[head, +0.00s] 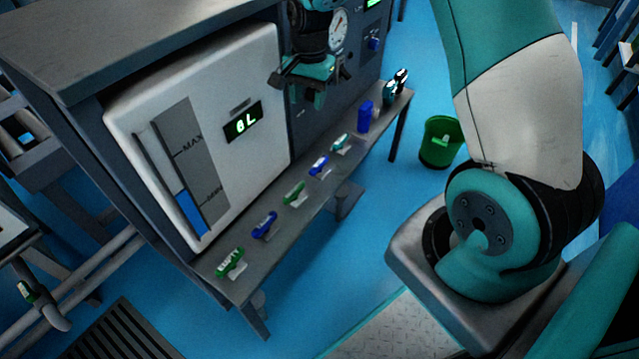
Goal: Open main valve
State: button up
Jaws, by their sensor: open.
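A row of small lever-like handles stands on the ledge of the test bench: a green one with lettering too small to read (230,263), a blue one (264,226), a green one (294,193), a blue one (319,165) and a teal one (341,143). I cannot tell which is the main valve. My gripper (310,92) is open and empty, above and behind the far part of the ledge, in front of the bench panel. It appears apart from every handle.
The white tank (205,135) has a gauge with blue near MIN and a digital display (243,122). A blue object (365,116) stands farther along the ledge (300,225). A green bin (439,142) stands on the blue floor. Pipes run at lower left.

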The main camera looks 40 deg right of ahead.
jog(key=m+b, duration=0.2)
send_near(319, 162)
jog(key=shift+h, duration=0.3)
jog(key=f+b, duration=0.1)
jog(key=f, duration=0.2)
jog(key=f+b, duration=0.2)
jog(key=f, duration=0.1)
jog(key=f+b, duration=0.1)
jog(key=f, duration=0.2)
jog(key=shift+a+f, duration=0.25)
jog(key=shift+f, duration=0.15)
grip_shut()
